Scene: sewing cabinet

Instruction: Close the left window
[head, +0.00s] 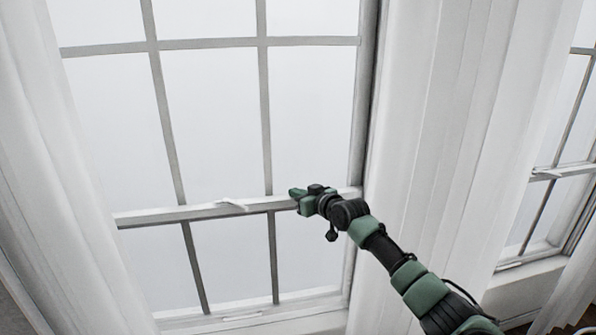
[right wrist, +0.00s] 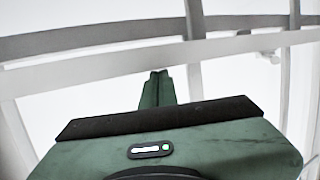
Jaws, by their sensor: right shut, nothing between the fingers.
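The left window (head: 215,110) has white frames and grey muntins and fills the left and middle of the head view. Its meeting rail (head: 160,215) crosses at mid-height, with a small white latch (head: 232,203) on it. The bottom rail (head: 240,317) lies low, close to the sill; I cannot tell whether a gap is there. My right gripper (head: 295,194) is shut and empty at the right part of the meeting rail; touching is unclear. In the right wrist view the shut fingertips (right wrist: 157,78) point at the white rail (right wrist: 100,70). My left gripper is out of view.
White curtains hang at the left (head: 50,200) and right (head: 440,130) of this window. My right arm passes in front of the right curtain. A second window (head: 555,185) shows at the far right, also with a latch on its rail.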

